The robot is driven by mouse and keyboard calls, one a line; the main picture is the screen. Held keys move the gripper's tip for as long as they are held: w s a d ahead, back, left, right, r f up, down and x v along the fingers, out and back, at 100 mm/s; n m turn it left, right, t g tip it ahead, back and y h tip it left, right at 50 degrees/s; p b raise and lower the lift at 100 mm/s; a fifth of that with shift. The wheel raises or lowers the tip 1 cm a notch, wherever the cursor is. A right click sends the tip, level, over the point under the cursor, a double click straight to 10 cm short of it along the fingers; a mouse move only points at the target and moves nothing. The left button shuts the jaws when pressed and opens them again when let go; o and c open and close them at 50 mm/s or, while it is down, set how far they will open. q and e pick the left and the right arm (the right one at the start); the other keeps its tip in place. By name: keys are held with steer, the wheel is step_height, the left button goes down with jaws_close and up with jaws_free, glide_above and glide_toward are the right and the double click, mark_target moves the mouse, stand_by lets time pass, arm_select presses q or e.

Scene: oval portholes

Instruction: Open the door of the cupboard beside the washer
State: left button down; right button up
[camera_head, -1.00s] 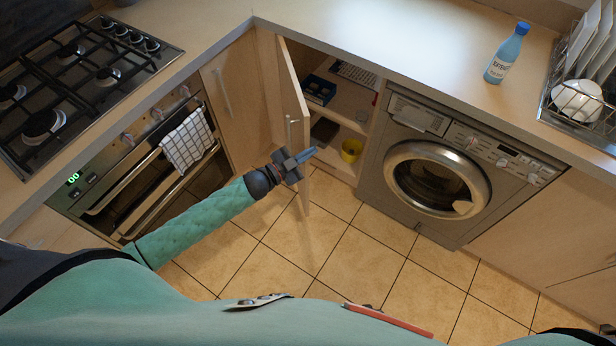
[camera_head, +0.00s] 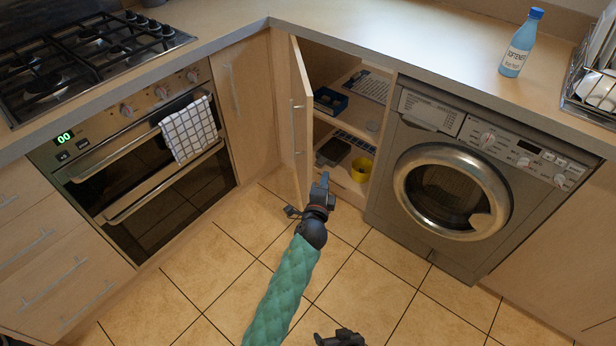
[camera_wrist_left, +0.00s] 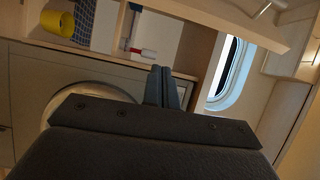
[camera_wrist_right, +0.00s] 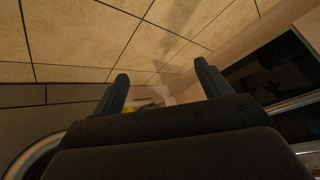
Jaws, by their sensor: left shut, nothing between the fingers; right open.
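The cupboard door (camera_head: 303,150) left of the washer (camera_head: 455,180) stands open, swung out into the room, with a bar handle (camera_head: 296,125) on its outer face. The cupboard inside shows to its right. My left gripper (camera_head: 324,182) is shut and empty, in front of the opening, just right of the door's lower free edge. Its closed fingers also show in the left wrist view (camera_wrist_left: 162,86). My right gripper (camera_head: 340,338) is low at the bottom edge, away from the door. Its fingers are spread and empty in the right wrist view (camera_wrist_right: 164,84).
The cupboard holds a blue tray (camera_head: 330,101) on a shelf and a yellow cup (camera_head: 362,169) lower down. The oven (camera_head: 150,170) with a checked towel (camera_head: 189,130) stands left. A softener bottle (camera_head: 520,45) is on the worktop. The tiled floor (camera_head: 370,285) is clear.

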arm_select(q)
steer(key=w+a+y+p, duration=0.1)
steer(key=w+a, duration=0.2)
steer(key=w, duration=0.5)
steer(key=shift+w+f, duration=0.3)
steer(key=shift+w, duration=0.1)
arm_select(e)
step_height(320, 180, up, 8)
steer(key=shift+f, duration=0.2)
arm_select(q)
steer(key=shift+a+p, duration=0.1)
steer(key=shift+p, duration=0.25)
arm_select(e)
steer(key=shift+a+r+g, duration=0.15)
steer(key=shift+g, duration=0.15)
